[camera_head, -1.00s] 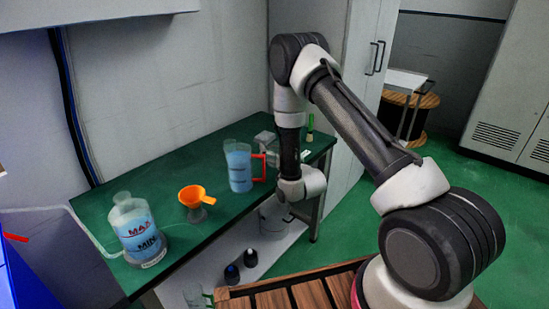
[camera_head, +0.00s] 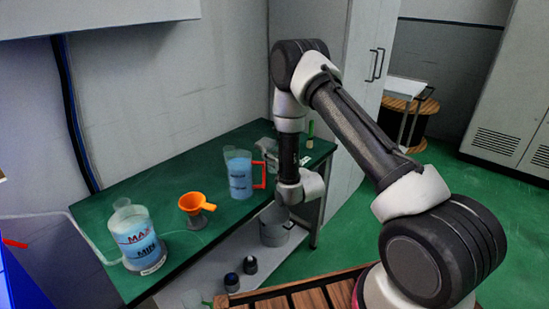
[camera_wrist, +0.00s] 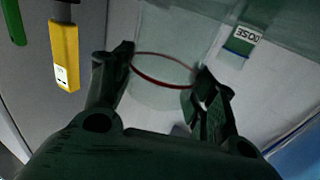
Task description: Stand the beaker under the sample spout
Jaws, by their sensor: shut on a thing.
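In the wrist view my gripper (camera_wrist: 166,66) is shut on a clear beaker (camera_wrist: 163,90) with a red ring, one finger on each side of it. The beaker's base and contents are hard to make out. In the head view my arm hides the gripper. A clear object (camera_head: 267,149) shows beside my arm above the green bench (camera_head: 209,245); I cannot tell whether it is the held beaker. I cannot make out a sample spout for certain. A clear part with a green and white DOSE label (camera_wrist: 242,40) is right of the beaker in the wrist view.
The bench bears a tank with MAX and MIN marks (camera_head: 137,240), an orange funnel (camera_head: 194,202) and a blue-filled jug with a red-orange handle (camera_head: 240,178). A metal pot (camera_head: 274,228) and dark-capped bottles (camera_head: 250,265) stand below. A yellow object (camera_wrist: 65,55) hangs near my left finger.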

